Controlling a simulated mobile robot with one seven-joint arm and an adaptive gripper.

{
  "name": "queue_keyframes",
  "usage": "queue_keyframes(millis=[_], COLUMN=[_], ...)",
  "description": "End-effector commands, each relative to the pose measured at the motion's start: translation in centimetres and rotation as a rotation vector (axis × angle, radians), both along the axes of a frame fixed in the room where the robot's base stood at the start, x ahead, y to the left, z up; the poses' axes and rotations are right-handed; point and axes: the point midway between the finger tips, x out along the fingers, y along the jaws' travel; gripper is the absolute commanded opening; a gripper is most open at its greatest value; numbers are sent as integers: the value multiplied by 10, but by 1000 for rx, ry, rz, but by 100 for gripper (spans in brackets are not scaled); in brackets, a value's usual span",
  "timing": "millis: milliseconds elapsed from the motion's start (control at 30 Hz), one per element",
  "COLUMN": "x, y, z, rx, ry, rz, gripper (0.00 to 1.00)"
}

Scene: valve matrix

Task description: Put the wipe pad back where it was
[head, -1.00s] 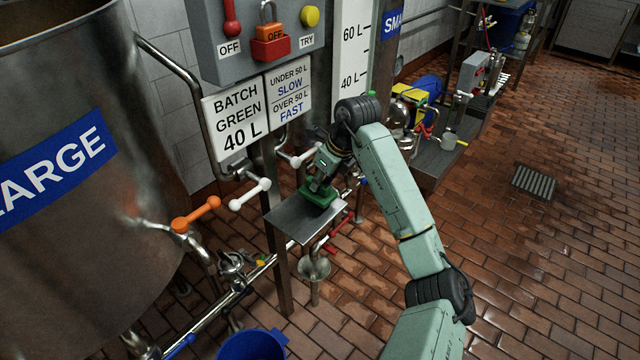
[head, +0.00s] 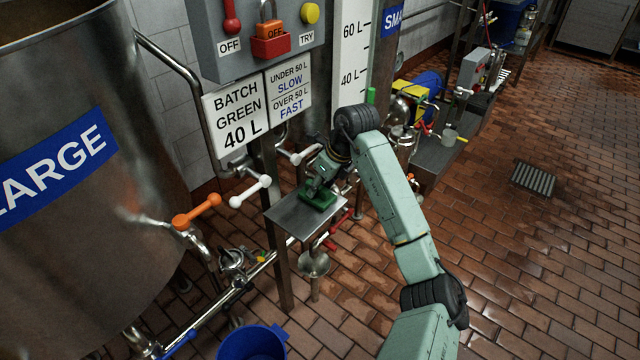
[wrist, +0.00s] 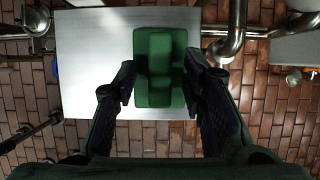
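The wipe pad is a green block with a raised grip (head: 318,198). It lies flat on the small metal shelf (head: 288,218) near the middle of the head view. In the wrist view the pad (wrist: 160,97) sits on the shelf (wrist: 90,70) near its front edge. My gripper (wrist: 160,80) is over the pad with its fingers spread, one on each side of the raised grip, with visible gaps. In the head view my gripper (head: 315,184) is just above the pad. Exact finger height over the shelf is hard to tell.
Valves with orange (head: 197,211) and white (head: 250,192) handles stand left of the shelf. Pipes and a red handle (head: 340,222) run beside and below it. A sign post stands behind. A blue bucket (head: 253,342) is on the floor in front.

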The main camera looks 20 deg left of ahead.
Motion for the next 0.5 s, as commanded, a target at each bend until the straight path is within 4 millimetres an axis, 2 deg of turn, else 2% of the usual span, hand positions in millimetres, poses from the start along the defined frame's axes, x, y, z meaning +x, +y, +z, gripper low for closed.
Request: queue_keyframes(millis=[167, 267, 500], x=[0, -1, -8], y=[-1, -6, -24], z=[4, 15, 61], rx=[1, 0, -2], ry=[-1, -3, -6], rz=[0, 0, 0], gripper=[38, 38, 38])
